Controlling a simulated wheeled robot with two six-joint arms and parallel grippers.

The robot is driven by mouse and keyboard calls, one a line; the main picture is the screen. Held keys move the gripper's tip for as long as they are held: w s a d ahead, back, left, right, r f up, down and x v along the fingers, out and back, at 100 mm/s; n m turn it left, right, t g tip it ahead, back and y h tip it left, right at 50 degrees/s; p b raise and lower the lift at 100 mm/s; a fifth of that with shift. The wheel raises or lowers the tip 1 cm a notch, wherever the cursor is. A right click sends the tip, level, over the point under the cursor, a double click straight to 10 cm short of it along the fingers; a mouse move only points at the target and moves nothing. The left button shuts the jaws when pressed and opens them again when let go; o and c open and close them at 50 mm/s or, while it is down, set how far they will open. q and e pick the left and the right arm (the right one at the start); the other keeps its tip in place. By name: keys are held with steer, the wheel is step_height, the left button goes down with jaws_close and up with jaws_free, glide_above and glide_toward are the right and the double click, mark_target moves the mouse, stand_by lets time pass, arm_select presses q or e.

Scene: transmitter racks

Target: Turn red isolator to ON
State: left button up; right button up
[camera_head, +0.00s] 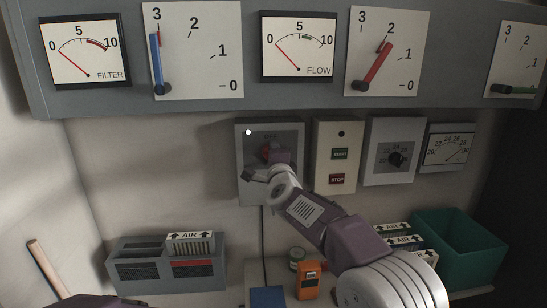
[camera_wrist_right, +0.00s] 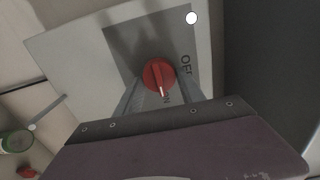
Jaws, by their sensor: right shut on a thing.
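The red isolator (camera_head: 267,152) is a rotary knob on a grey box (camera_head: 289,188) on the wall below the gauge panel. In the right wrist view the round red knob (camera_wrist_right: 158,74) has a pale pointer line aimed down at a partly hidden label ending in N. The OFF label (camera_wrist_right: 186,65) is to the knob's right there, and above the knob in the head view. My right gripper (camera_head: 266,163) is shut on the knob, with a finger on either side of it. My left gripper is out of view.
A white START/STOP box (camera_head: 338,185), a dial box (camera_head: 388,175) and a small meter (camera_head: 447,148) are close on the right. Below are a grey tray (camera_head: 120,275), an orange meter (camera_head: 308,281) and a green bin (camera_head: 470,265). A white dot (camera_wrist_right: 191,18) marks the isolator box's corner.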

steer(key=o, duration=1.3)
steer(key=s+b, duration=0.1)
steer(key=s, duration=0.5)
steer(key=s+d+b, duration=0.1)
steer(key=s, duration=0.2)
steer(key=shift+b, duration=0.35)
